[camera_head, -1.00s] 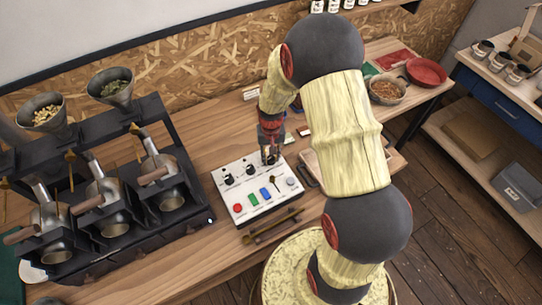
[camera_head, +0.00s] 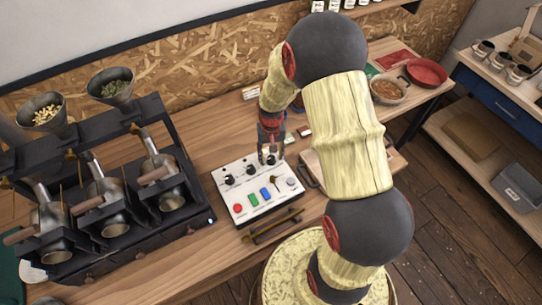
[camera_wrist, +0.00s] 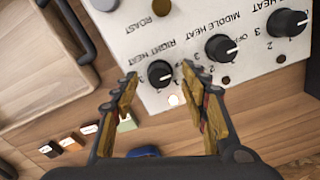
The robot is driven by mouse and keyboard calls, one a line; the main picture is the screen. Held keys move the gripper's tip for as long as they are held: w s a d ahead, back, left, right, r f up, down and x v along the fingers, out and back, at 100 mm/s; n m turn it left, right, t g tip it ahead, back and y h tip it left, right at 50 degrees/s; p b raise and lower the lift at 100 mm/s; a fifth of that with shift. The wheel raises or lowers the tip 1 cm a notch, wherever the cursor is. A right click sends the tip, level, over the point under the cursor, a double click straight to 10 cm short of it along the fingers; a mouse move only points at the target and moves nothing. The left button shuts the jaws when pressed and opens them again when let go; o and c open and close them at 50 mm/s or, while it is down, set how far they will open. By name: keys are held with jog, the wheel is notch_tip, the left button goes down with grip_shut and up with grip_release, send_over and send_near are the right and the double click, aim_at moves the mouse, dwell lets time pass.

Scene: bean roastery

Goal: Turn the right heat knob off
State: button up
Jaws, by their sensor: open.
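The white control box (camera_head: 236,195) stands on the wooden counter and shows upside down in the wrist view. The black right heat knob (camera_wrist: 160,73) is on its panel, beside the "RIGHT HEAT" label; in the head view the knob (camera_head: 271,161) is just below my fingers. My gripper (camera_wrist: 159,78) is open, its fingertips on either side of the right heat knob in the picture. I cannot tell whether they touch it. A small pale pinkish lamp (camera_wrist: 173,100) by this knob looks lit. The middle heat knob (camera_wrist: 223,48) and left heat knob (camera_wrist: 288,23) are apart from my fingers.
The roaster (camera_head: 130,205) with several metal drums stands to the left. A wooden tray (camera_wrist: 40,50) lies close beside the box. Small labelled blocks (camera_wrist: 70,144) lie on the counter behind the box. Coloured buttons and a toggle (camera_head: 274,183) sit on the box's front.

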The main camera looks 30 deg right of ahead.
aim_at(271, 158)
notch_tip(271, 158, up, 11)
dwell(0.3)
dwell(0.5)
jog(key=s+a+r+n+t+b, duration=0.2)
jog(key=s+a+r, duration=0.3)
jog(key=s+r, duration=0.4)
jog(key=s+a+r+n+t+b, duration=0.2)
jog(key=s+a+r, duration=0.3)
jog(key=s+r, duration=0.5)
jog(key=shift+s+r+t, duration=0.2)
jog(key=shift+r+t, duration=0.15)
jog(key=shift+t, duration=0.45)
